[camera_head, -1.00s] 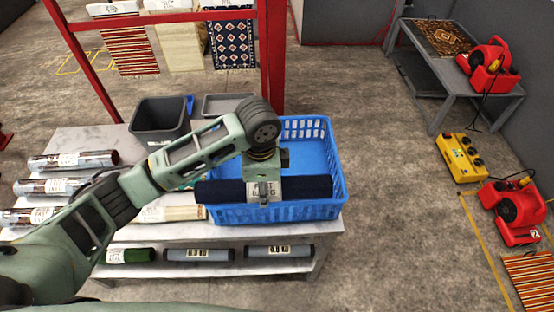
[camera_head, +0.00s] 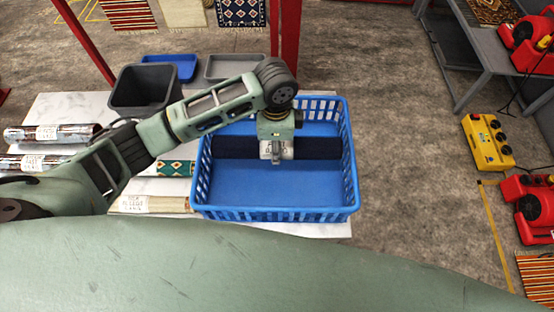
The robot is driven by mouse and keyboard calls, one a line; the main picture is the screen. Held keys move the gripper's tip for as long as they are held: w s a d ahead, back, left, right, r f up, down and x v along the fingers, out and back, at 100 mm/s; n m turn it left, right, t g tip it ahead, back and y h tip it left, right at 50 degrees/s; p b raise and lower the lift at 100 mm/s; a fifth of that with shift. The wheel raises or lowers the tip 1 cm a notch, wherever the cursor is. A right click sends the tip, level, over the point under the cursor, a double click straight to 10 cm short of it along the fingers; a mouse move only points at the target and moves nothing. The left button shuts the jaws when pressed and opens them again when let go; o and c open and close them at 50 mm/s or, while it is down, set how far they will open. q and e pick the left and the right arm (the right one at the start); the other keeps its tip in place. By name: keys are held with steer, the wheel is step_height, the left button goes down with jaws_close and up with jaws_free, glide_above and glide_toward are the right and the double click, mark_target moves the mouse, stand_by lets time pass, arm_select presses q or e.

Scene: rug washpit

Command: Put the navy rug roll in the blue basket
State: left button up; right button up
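The navy rug roll (camera_head: 318,148) lies crosswise within the outline of the blue basket (camera_head: 280,214), toward its far side. Its pale label shows at the middle. I cannot tell whether the roll touches the basket floor. My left gripper (camera_head: 276,158) reaches over the basket from the left and is shut on the roll at its label; the wrist hides part of the roll. The near part of the basket floor is bare. My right gripper is not in view.
Other rolls lie on the table's left, including a green patterned roll (camera_head: 176,168) and a cream roll (camera_head: 150,204) beside the basket. A dark grey bin (camera_head: 143,90), a blue tray (camera_head: 172,68) and a grey tray (camera_head: 233,67) stand behind. A red post rises behind the basket.

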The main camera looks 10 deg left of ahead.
mark_target(276, 166)
arm_select(q)
step_height(276, 166, down, 8)
steer(key=shift+r+p, duration=0.1)
steer(key=shift+p, duration=0.2)
steer(key=o, duration=1.5)
step_height(276, 166, up, 12)
steer(key=shift+b, duration=0.35)
